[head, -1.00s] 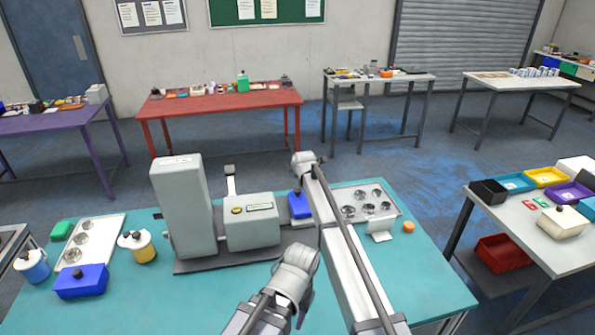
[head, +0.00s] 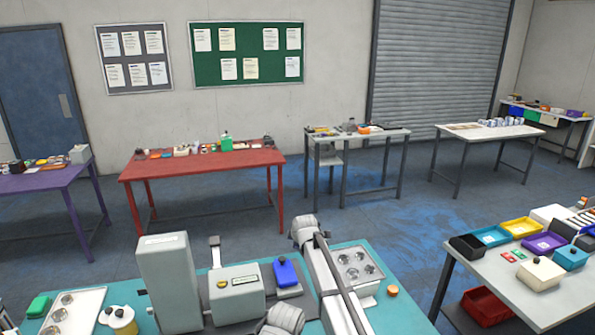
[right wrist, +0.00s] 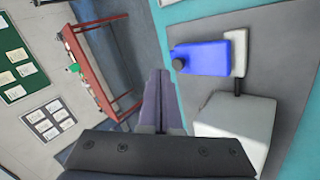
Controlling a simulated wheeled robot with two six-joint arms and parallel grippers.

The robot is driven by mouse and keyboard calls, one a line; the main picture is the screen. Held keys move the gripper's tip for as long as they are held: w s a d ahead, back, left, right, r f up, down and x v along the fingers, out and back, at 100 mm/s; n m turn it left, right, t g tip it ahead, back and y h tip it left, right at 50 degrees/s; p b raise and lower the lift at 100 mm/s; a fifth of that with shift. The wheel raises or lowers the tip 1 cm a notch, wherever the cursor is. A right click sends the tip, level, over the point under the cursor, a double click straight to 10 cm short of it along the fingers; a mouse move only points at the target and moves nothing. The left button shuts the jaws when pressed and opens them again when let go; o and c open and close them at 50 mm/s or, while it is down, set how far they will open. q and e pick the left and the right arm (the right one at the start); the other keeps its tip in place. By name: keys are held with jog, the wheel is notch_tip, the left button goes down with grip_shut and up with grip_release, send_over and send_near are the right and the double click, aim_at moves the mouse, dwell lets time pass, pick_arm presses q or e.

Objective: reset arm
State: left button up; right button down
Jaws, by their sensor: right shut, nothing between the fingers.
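My right gripper (right wrist: 165,105) shows in the right wrist view with its two fingers together and nothing between them. It is apart from a blue container with a dark cap (right wrist: 202,58), which lies to its right in that view. In the head view the blue container (head: 287,273) is just left of my right arm link. My right gripper's fingers do not show in the head view. Part of my left arm shows at its bottom edge; my left gripper is out of view.
A grey machine with a tall block (head: 167,282) and a low box (head: 236,294) stands on the teal table (head: 408,312). A metal tray with round cups (head: 357,264) is right of my right arm. A white table (head: 480,282) with coloured bins is at the right. Floor is clear between tables.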

jog(key=s+d+f+m+g+h, duration=0.15)
jog(key=s+d+m, duration=0.5)
jog(key=s, duration=0.75)
jog(key=s+d+f+m+g, duration=0.25)
jog(key=s+d+m, duration=0.35)
jog(key=s, duration=0.8)
jog(key=s+d+f+m+g, duration=0.25)
jog(key=s+d+m, duration=0.35)
jog(key=s, duration=0.8)
pick_arm(q)
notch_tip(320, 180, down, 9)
jog(key=b, duration=0.8)
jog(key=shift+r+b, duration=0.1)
jog(key=shift+b, duration=0.3)
pick_arm(e)
jog(key=s+a+f+n, duration=0.1)
jog(key=a+f, duration=0.1)
jog(key=a, duration=0.1)
jog(key=s+a+f+n+g+h, duration=0.1)
jog(key=s+a+f+n, duration=0.1)
jog(key=a+f, duration=0.1)
jog(key=s+a+f+n, duration=0.1)
jog(key=a+f+n, duration=0.1)
jog(key=a, duration=0.1)
jog(key=shift+s+a+f+g, duration=0.2)
jog(key=shift+s+f+g, duration=0.05)
jog(key=shift+s+g, duration=0.15)
